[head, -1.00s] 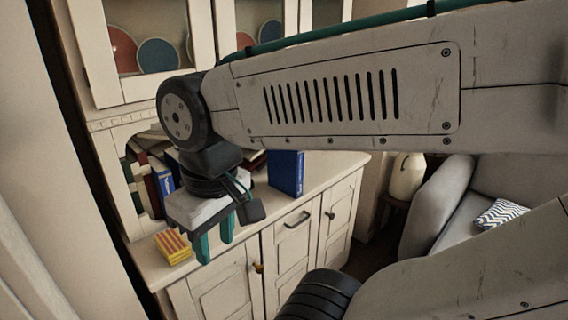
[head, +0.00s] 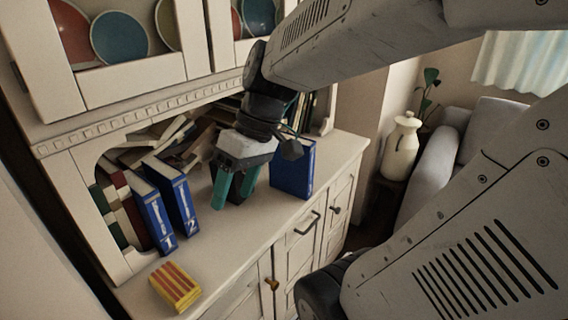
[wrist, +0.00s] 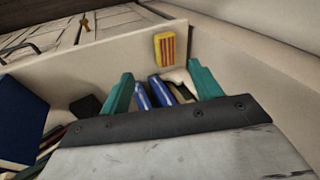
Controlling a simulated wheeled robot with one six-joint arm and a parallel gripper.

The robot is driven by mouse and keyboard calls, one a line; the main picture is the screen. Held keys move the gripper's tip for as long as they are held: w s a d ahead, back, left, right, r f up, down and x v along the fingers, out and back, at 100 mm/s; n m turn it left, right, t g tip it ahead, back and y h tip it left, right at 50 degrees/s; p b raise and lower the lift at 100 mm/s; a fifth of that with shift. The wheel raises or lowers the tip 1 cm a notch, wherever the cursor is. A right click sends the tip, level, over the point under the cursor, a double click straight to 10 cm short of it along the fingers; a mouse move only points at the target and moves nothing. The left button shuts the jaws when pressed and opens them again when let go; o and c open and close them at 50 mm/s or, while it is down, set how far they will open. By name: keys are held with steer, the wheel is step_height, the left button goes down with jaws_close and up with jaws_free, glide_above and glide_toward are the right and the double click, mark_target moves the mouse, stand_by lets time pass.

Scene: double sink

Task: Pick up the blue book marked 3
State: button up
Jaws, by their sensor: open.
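A blue book (head: 293,169) stands upright on the cabinet top to the right of my gripper; I see no number on it. A dark blue book, apparently the same one, shows at the left edge of the wrist view (wrist: 20,122). Two other blue books, marked 1 (head: 154,219) and 2 (head: 177,196), lean at the left. My gripper (head: 236,188) is open and empty over the cabinet top, between book 2 and the right-hand blue book. Its teal fingers are spread in the wrist view (wrist: 162,82), with blue books 1 and 2 beyond them.
A yellow and red striped box (head: 175,286) lies near the front left of the cabinet top (head: 235,232). Several books lean in the niche behind. The cabinet's upper part overhangs close above the arm. A cream jug (head: 401,147) stands at the right.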

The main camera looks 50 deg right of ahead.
steer(key=w+d+f+t+y, duration=0.1)
steer(key=w+d+t, duration=0.25)
steer(key=d, duration=0.45)
steer(key=w+d+f+t+y, duration=0.1)
steer(key=w+d+t, duration=0.2)
steer(key=w+d, duration=0.35)
steer(key=s+d+f+t+h, duration=0.1)
steer(key=d+t, duration=0.1)
steer(key=d, duration=0.5)
steer(key=s+d+f+t+h, duration=0.1)
steer(key=d+h, duration=0.1)
steer(key=d, duration=0.4)
steer(key=s+d+f+t+h, duration=0.1)
steer(key=d+f+t, duration=0.1)
steer(key=d, duration=0.5)
steer(key=shift+s+d+t+h, duration=0.35)
steer(key=shift+s+h, duration=0.05)
steer(key=x, duration=0.7)
steer(key=shift+a+r, duration=0.1)
steer(key=shift+a, duration=0.3)
jaws_close()
